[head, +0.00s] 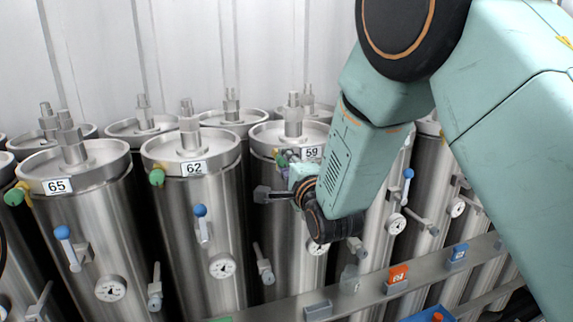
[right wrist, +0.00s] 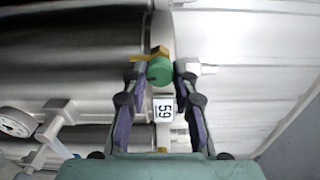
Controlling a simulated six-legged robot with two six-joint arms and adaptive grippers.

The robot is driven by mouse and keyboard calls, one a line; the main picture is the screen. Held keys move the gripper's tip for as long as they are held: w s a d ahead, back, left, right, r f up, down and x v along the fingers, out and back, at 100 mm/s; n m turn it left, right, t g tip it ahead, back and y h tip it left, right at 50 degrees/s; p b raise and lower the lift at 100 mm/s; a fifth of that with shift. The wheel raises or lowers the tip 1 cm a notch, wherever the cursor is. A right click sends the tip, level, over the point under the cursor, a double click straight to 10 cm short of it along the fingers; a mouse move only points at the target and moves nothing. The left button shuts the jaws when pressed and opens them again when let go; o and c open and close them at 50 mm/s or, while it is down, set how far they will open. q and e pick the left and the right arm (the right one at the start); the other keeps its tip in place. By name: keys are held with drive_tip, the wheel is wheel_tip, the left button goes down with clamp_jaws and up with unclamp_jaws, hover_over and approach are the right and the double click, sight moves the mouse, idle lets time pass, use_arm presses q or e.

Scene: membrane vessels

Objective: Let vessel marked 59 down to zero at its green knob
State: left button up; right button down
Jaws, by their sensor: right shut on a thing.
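The vessel marked 59 (head: 280,235) is a steel cylinder standing behind my right arm; its label (head: 312,153) shows just left of the arm. The same label (right wrist: 163,110) is seen turned sideways in the right wrist view. The green knob (right wrist: 159,70) sits at the vessel's rim on a yellow fitting. My right gripper (right wrist: 160,72) has its two fingers on either side of the knob and is shut on it. In the head view, the right gripper (head: 284,164) partly covers the knob. The gauge of 59 (head: 317,248) is partly hidden by my wrist. My left gripper is out of view.
Vessels marked 62 (head: 193,230) and 65 (head: 75,240) stand close by on the left, with green knobs, blue levers and gauges. More vessels stand behind and at right. A metal rail (head: 345,300) with orange and blue tagged blocks runs in front.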

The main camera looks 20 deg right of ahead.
drive_tip(key=shift+m, duration=0.9)
drive_tip(key=c, duration=1.1)
unclamp_jaws()
drive_tip(key=shift+o, duration=0.2)
drive_tip(key=s, duration=1.2)
drive_tip(key=shift+d, duration=0.2)
